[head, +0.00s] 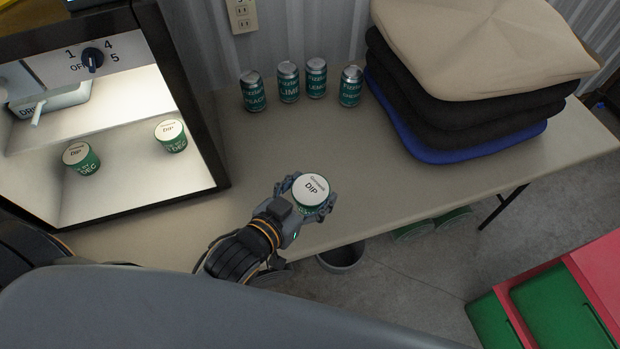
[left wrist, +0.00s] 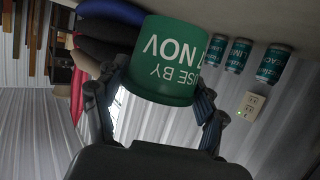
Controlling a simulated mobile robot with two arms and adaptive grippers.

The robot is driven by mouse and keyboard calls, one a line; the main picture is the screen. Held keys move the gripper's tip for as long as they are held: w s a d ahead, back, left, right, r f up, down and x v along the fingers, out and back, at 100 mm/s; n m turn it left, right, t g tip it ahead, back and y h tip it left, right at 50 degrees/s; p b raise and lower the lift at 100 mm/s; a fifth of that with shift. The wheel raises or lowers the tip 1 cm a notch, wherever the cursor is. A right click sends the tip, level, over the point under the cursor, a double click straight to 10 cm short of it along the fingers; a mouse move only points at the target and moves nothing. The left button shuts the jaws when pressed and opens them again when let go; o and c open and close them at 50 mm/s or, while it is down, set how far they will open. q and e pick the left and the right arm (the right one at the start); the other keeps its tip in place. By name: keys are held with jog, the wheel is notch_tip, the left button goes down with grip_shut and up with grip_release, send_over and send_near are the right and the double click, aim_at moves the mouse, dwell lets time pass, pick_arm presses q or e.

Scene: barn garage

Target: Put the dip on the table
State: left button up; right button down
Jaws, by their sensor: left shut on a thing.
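My left gripper (head: 305,192) is shut on a dip tub (head: 313,189) with a white lid and green side. In the head view it is over the front part of the beige table (head: 255,165); whether the tub touches the table I cannot tell. In the left wrist view the green tub (left wrist: 169,60), marked "USE BY" and "NOV", sits between the fingers of my left gripper (left wrist: 160,95). Two other dip tubs, one at left (head: 81,158) and one at right (head: 171,136), stand inside the lit open cabinet (head: 208,150). My right gripper is not in view.
Several green Fizzler cans (head: 288,82) stand along the wall at the table's back. A stack of cushions (head: 465,85) fills the back right. A dark bin (head: 342,258) is below the front edge.

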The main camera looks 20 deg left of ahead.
pick_arm(q)
jog(key=w+a+f, duration=0.1)
jog(key=w+f, duration=0.1)
jog(key=w+a+f, duration=0.1)
jog(key=w+f, duration=0.3)
jog(key=shift+w+a+f, duration=0.15)
jog(key=shift+a+f, duration=0.05)
jog(key=shift+a, duration=0.2)
jog(key=shift+w+f+b, duration=0.15)
jog(key=shift+f+b, duration=0.2)
jog(key=shift+f, duration=1.4)
jog(key=shift+f, duration=0.2)
jog(key=o, duration=1.3)
jog(key=shift+r, duration=0.15)
jog(key=v, duration=1.2)
